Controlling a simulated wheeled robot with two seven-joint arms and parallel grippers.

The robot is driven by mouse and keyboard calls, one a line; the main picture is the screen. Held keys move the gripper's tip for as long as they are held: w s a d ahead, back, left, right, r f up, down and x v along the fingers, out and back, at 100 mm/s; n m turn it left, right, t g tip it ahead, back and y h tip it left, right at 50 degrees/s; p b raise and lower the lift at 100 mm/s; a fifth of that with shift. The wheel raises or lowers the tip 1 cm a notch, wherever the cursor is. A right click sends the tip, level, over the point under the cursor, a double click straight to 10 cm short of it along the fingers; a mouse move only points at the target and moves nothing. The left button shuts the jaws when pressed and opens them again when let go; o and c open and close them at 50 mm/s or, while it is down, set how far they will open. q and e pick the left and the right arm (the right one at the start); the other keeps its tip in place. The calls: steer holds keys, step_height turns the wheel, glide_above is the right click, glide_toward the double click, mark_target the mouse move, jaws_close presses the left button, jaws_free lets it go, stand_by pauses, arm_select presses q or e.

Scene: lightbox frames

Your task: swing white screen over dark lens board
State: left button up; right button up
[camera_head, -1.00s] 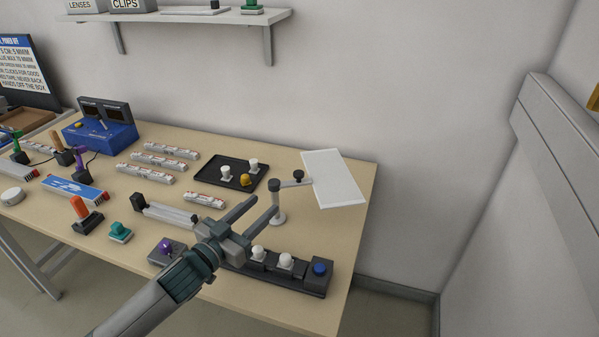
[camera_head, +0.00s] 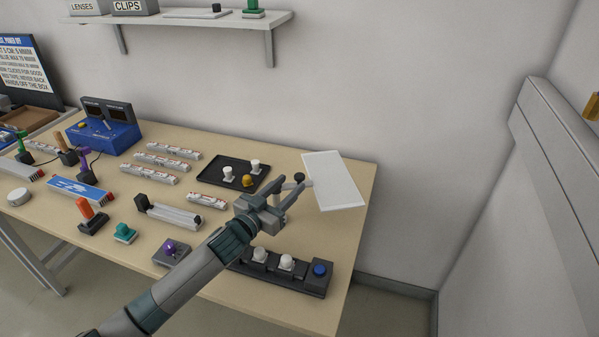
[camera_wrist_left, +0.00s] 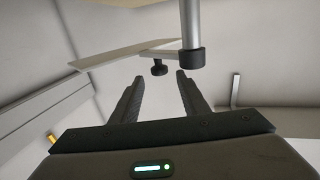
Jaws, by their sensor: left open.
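The white screen (camera_head: 337,184) is a flat panel at the right back corner of the table, also in the left wrist view (camera_wrist_left: 112,57). A black knob (camera_head: 299,177) is on its swing arm; the post (camera_wrist_left: 191,25) shows in the left wrist view and is mostly hidden by my gripper in the head view. My left gripper (camera_head: 293,187) is open and empty, its fingertips close to the knob (camera_wrist_left: 159,67), which appears between them. I cannot tell if they touch. A dark board (camera_head: 318,290) with white pieces and a blue knob lies at the front right, clear of the screen.
A black tray (camera_head: 212,178) with small white and yellow pieces lies behind my gripper. A grey rail (camera_head: 168,212), a purple-knobbed block (camera_head: 172,253) and an orange-handled piece (camera_head: 90,215) stand to the left. A wall shelf (camera_head: 180,17) hangs above.

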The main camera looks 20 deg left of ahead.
mark_target(296, 178)
arm_select(q)
steer(key=shift+p+x, duration=0.65)
steer(key=shift+x, duration=2.45)
jaws_close()
